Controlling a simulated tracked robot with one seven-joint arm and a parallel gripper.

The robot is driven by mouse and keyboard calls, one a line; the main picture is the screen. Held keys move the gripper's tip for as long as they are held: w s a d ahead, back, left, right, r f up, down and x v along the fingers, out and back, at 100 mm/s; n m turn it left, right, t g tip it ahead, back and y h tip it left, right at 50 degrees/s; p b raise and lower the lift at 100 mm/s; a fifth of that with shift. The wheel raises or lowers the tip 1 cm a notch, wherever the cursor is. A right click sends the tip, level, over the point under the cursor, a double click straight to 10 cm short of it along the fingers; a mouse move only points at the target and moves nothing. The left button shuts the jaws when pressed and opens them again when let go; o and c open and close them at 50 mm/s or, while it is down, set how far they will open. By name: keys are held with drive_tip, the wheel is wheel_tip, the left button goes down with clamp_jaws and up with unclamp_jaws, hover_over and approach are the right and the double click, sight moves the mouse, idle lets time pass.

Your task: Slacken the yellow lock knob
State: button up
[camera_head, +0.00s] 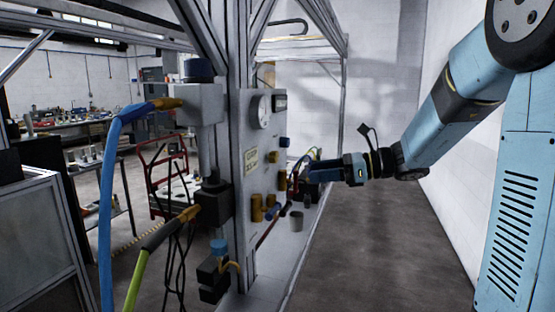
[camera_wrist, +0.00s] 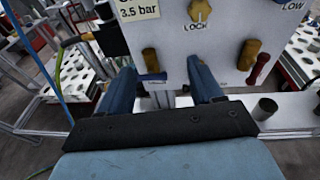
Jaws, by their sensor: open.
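The yellow lock knob (camera_wrist: 199,12) is on the upright panel at the top of the wrist view, with the word LOCK printed under it. My gripper (camera_wrist: 164,80) is open, its two blue fingers pointing at the panel below the knob. The knob lies above and a little right of the gap between the fingers, and nothing holds it. In the head view my gripper (camera_head: 312,172) reaches in from the right, close to the panel (camera_head: 250,130). Several yellowish knobs show there, and I cannot tell which is the lock knob.
Brass-coloured knobs (camera_wrist: 150,60) and (camera_wrist: 248,55) flank the fingers, with a red-handled lever (camera_wrist: 263,66) at the right. A grey cup (camera_wrist: 265,108) stands on the ledge below. In the head view, a blue hose (camera_head: 106,200) hangs left of the panel; the floor (camera_head: 385,245) at right is clear.

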sight(278, 158)
drive_tip(key=w+d+m+t+y, duration=0.2)
drive_tip(key=w+m, duration=0.2)
drive_tip(key=w, duration=0.1)
drive_tip(key=x, duration=1.3)
drive_tip(key=shift+w+a+r, duration=0.15)
drive_tip(key=shift+w+a, duration=0.1)
drive_tip(key=shift+w, duration=0.25)
drive_tip(key=c, duration=1)
